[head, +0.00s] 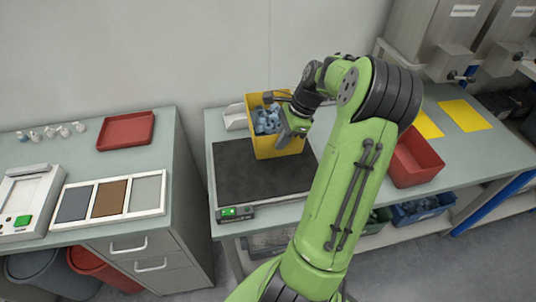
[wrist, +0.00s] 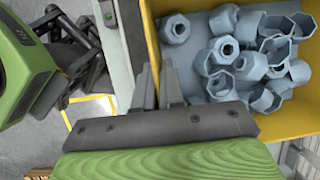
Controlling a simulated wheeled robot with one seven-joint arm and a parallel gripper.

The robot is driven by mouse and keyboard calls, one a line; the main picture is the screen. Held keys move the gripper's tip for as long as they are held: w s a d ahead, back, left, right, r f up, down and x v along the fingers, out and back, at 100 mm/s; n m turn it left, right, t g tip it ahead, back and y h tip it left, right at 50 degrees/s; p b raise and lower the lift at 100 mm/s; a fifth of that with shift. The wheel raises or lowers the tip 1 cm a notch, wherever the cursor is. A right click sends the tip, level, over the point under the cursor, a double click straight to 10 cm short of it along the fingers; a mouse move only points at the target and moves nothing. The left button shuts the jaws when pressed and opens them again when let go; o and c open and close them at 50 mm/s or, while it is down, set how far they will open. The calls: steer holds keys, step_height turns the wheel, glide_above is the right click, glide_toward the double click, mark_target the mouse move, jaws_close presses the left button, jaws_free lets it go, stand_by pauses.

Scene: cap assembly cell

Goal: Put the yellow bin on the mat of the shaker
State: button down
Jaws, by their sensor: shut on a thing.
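The yellow bin (head: 268,146) holds several blue-grey caps. In the head view it stands out over the back part of the shaker's dark mat (head: 238,182); I cannot tell whether its bottom touches the mat. My gripper (head: 294,122) is shut on the bin's wall at its right side. In the wrist view the fingers (wrist: 159,80) pinch the rim of the yellow bin (wrist: 292,124), with the hollow caps (wrist: 240,60) inside. The shaker's control box with a green display (head: 237,212) is at the mat's front left corner.
A red bin (head: 415,160) stands right of my arm, near yellow squares (head: 465,115) under the dispensers (head: 435,35). A white holder (head: 234,117) is behind the mat. The left bench bears a red tray (head: 126,130) and a three-panel board (head: 110,199). The mat's front and left are clear.

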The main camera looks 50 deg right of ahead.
step_height(320, 180, down, 10)
steer(key=b, duration=0.3)
steer(key=shift+s+r, duration=0.1)
steer(key=shift+a, duration=0.1)
steer(key=c, duration=1.2)
jaws_free()
steer(key=shift+c, duration=0.2)
